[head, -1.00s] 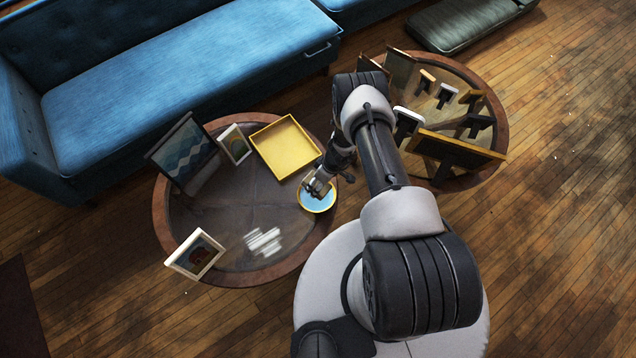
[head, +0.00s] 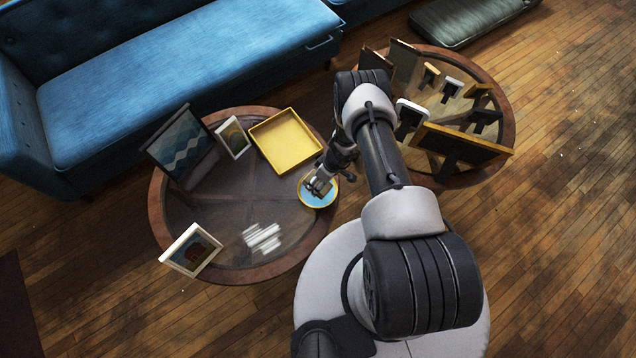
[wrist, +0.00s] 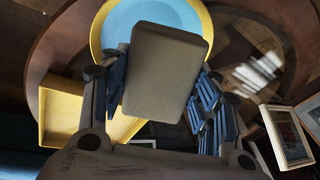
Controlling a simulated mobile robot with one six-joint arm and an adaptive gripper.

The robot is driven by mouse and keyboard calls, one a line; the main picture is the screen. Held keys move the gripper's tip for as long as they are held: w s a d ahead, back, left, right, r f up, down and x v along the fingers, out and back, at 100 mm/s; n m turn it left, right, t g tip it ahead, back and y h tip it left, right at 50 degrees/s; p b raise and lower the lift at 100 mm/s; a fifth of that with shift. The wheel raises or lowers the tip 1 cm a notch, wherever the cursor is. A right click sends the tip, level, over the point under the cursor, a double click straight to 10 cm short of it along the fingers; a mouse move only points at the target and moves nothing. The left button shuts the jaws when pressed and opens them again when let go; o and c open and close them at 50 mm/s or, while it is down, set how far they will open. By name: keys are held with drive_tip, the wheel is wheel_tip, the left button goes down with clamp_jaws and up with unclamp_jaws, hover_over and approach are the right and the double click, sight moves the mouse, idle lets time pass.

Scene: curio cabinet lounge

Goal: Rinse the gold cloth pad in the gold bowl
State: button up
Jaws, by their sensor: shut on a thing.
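The gold bowl (head: 318,204), with a yellow rim and light blue inside, stands near the right edge of the round glass-topped table. It also shows at the top of the wrist view (wrist: 104,28). My gripper (head: 321,186) is over the bowl's far side in the head view. In the wrist view my gripper (wrist: 160,95) is shut on the gold cloth pad (wrist: 166,72), a brownish-gold rounded block. The pad hides part of the bowl there. I cannot tell whether the pad touches what is inside the bowl.
A yellow square tray (head: 285,163) stands just behind the bowl. Picture frames (head: 232,137) stand at the table's back left, and another (head: 191,250) at the front left. The table (head: 215,215) is clear in the middle. A second round table (head: 508,120) with several frames is at the right.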

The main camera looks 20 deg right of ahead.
drive_tip(key=shift+f, duration=0.2)
drive_tip(key=shift+f+b, duration=1.35)
drive_tip(key=shift+f, duration=0.55)
drive_tip(key=shift+f, duration=0.15)
drive_tip(key=shift+s, duration=0.15)
wheel_tip(320, 180, up, 6)
drive_tip(key=p, duration=0.7)
drive_tip(key=shift+r, duration=0.25)
idle(1.1)
wheel_tip(320, 180, up, 5)
drive_tip(key=p, duration=0.5)
drive_tip(key=shift+r+p, duration=0.1)
drive_tip(key=shift+p, duration=0.3)
